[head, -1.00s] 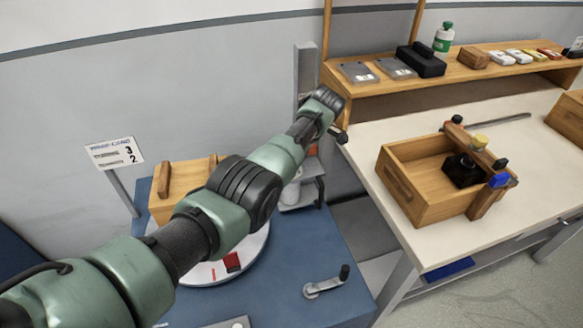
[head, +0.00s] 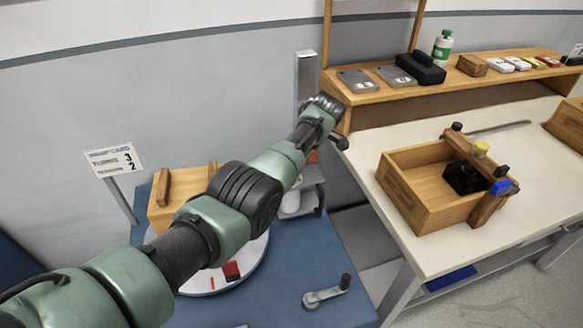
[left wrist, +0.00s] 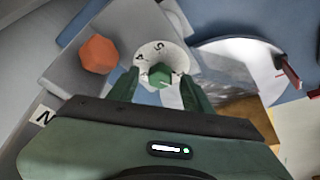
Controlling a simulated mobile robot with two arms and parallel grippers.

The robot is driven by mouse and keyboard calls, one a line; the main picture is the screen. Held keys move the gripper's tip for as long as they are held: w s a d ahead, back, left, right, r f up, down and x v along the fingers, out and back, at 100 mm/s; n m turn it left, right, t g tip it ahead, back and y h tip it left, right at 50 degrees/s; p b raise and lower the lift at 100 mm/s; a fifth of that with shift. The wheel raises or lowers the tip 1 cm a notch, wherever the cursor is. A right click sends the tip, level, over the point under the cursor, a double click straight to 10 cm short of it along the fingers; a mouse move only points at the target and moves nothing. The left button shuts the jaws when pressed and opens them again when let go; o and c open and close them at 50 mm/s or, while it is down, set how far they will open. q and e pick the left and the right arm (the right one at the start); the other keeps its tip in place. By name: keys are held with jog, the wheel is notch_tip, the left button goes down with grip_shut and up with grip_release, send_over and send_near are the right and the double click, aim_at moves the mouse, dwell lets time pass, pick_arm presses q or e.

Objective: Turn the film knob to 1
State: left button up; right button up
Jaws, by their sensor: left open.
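In the left wrist view a green knob (left wrist: 160,75) sits at the middle of a round white dial (left wrist: 172,52) with dark numerals around it. My left gripper (left wrist: 160,88) is open, with one green finger on each side of the knob. I cannot tell whether the fingers touch it. An orange hexagonal knob (left wrist: 98,54) is on the same grey panel, to the left of the dial. In the head view my left arm reaches to the grey post device, and its gripper (head: 338,140) is mostly hidden there. My right gripper is not in view.
A wooden box (head: 178,215), a round white plate (head: 255,262) and a crank (head: 326,293) are on the blue table. A wooden tray (head: 400,195) sits on the pale bench at the right.

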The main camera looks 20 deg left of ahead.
pick_arm(q)
jog(key=v, duration=0.7)
jog(key=shift+r, duration=0.3)
jog(key=shift+d, duration=0.15)
